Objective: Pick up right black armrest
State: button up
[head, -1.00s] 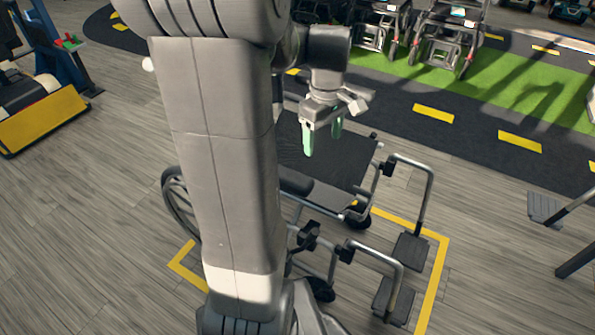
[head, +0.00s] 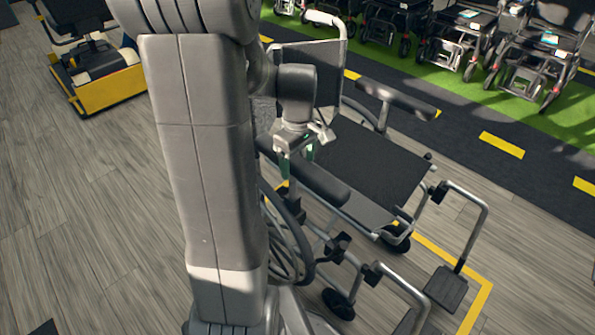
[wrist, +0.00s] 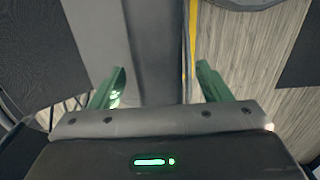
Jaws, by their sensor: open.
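A wheelchair (head: 375,165) stands on the wood floor with its footrests toward the lower right of the head view. Its right black armrest (head: 322,184) is the near, long dark pad, lying level along the near side of the seat. My gripper (head: 297,164) points down at the rear part of this armrest, with its green fingers open and empty. In the wrist view the armrest (wrist: 153,45) shows as a dark band between the two open fingers (wrist: 163,85). Whether the fingers reach below the pad's top is unclear. My arm hides part of the wheelchair's near side.
The other armrest (head: 397,101) is on the far side of the seat. The backrest (head: 308,75) with its push handle rises behind my gripper. Several wheelchairs line the green strip (head: 440,75). A yellow-fronted machine (head: 105,88) stands upper left. The floor at left is clear.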

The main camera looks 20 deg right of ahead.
jog(key=f, duration=0.1)
jog(key=f+b, duration=0.1)
jog(key=f, duration=0.2)
jog(key=shift+w+f, duration=0.25)
jog(key=shift+f, duration=0.15)
jog(key=shift+r, duration=0.1)
jog(key=c, duration=1.4)
